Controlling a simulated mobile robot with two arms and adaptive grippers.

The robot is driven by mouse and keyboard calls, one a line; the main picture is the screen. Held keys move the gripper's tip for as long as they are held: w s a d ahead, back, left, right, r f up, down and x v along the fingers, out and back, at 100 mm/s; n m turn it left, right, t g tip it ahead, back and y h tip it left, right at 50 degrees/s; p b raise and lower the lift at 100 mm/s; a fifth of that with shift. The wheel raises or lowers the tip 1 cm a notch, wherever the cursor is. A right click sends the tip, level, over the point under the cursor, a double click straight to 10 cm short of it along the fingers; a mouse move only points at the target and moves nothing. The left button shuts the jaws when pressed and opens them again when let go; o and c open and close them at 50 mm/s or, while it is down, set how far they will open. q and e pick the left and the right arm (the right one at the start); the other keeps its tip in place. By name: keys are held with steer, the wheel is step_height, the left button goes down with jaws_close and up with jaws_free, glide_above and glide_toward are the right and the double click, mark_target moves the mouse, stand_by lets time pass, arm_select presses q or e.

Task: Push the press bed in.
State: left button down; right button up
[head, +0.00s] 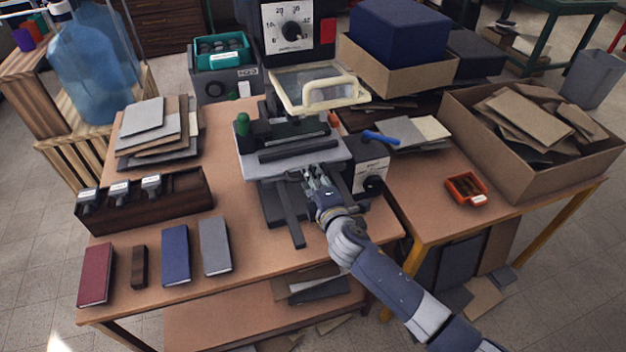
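The press (290,125) stands on the wooden table in the middle of the head view. Its pale grey flat bed (262,170) sticks out toward the table's front, with dark bars lying across it. A cream-framed clear guard (305,85) is raised above and behind the bed. My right gripper (312,176) is at the bed's front edge, right of its middle. It looks close to or touching the bed; I cannot tell which. Its fingers are small and dark here, so their opening is unclear. My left gripper is out of view.
A dark lever or rail (292,220) juts forward below the bed. A dial box (371,172) stands just right of the gripper. A wooden stamp rack (160,203) and several books, one blue (176,255), occupy the left. Bare tabletop lies around the rail.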

steer(key=v, duration=1.2)
stand_by(0.5)
